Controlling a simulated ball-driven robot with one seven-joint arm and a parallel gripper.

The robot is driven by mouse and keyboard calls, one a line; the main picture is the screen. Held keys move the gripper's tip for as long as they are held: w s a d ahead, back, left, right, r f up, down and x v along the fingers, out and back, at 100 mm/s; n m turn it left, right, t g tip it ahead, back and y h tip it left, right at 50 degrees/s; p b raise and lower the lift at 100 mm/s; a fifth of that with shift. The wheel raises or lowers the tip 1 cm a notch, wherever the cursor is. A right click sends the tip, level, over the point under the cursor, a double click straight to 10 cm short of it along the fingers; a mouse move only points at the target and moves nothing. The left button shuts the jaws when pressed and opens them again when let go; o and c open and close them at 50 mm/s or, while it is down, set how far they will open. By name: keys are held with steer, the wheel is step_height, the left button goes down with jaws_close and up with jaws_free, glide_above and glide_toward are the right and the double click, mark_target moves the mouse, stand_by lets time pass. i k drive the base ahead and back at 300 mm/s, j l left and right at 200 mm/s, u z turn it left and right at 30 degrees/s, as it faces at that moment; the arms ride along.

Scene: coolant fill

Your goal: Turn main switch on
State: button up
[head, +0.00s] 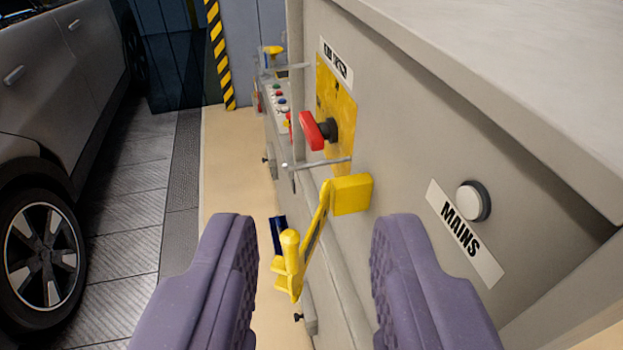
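A red rotary switch handle (312,130) sits on a yellow plate (337,107) on the side of the grey cabinet, under a small label (336,62) too skewed to read. A yellow lever (318,230) hangs from a yellow block (352,194) on the same panel, below the red handle. A white sign reading "MAINS" (465,233) is at the right, with a round white button or lamp (472,201) beside it. My gripper (315,225) is open and empty. Its purple fingers appear on either side of the lever's lower part; whether they touch it I cannot tell.
A thin metal bar (323,164) sticks out below the red handle. A panel with small coloured buttons (279,102) lies farther along. A grey car (58,95) stands at the left. The tan floor strip (228,165) between is mostly clear.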

mark_target(317, 134)
steer(key=i+j+z, duration=0.1)
steer(key=i+j, duration=0.15)
steer(key=i, duration=0.2)
steer(key=i+j+z, duration=0.15)
steer(key=i+j, duration=0.2)
steer(key=i, duration=0.1)
